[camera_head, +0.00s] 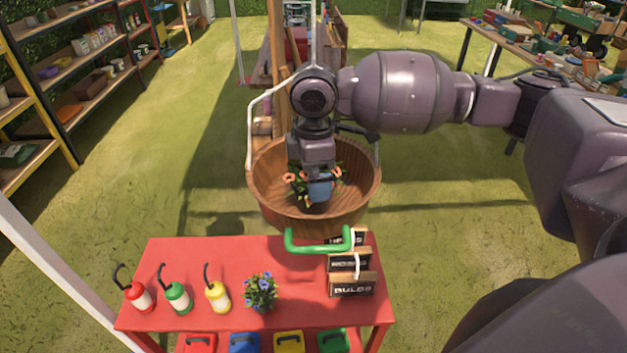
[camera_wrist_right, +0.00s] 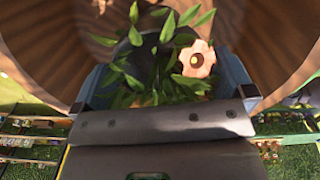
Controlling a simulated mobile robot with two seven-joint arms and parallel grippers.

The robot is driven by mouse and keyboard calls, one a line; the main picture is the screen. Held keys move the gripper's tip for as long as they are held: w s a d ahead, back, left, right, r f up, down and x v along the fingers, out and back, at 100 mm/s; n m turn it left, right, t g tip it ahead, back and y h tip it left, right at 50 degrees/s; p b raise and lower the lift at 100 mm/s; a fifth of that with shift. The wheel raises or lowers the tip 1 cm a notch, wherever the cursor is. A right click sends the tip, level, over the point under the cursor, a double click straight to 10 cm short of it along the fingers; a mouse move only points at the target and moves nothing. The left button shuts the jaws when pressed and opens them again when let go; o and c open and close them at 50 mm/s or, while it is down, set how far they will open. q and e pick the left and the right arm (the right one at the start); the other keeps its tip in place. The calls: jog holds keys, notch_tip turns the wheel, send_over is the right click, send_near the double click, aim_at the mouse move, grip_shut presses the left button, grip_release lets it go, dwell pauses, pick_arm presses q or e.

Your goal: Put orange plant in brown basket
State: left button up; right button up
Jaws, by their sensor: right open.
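The brown basket (camera_head: 358,188) is a wide wooden bowl hanging behind the red table. The orange plant (camera_head: 293,184) has orange flowers and green leaves and is inside the basket, partly hidden behind my right gripper (camera_head: 318,190). In the right wrist view the plant's leaves and a pale orange flower (camera_wrist_right: 198,60) show between the two blue fingers of my right gripper (camera_wrist_right: 167,80). The fingers are open, one on each side of the plant. The basket's wooden inner wall (camera_wrist_right: 270,35) surrounds them. My left gripper is not in view.
Shelves (camera_head: 90,85) stand at the left. Open grass (camera_head: 450,200) lies right of the basket.

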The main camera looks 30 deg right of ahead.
notch_tip(320, 180, up, 10)
jog(key=shift+f, duration=0.2)
dwell(0.6)
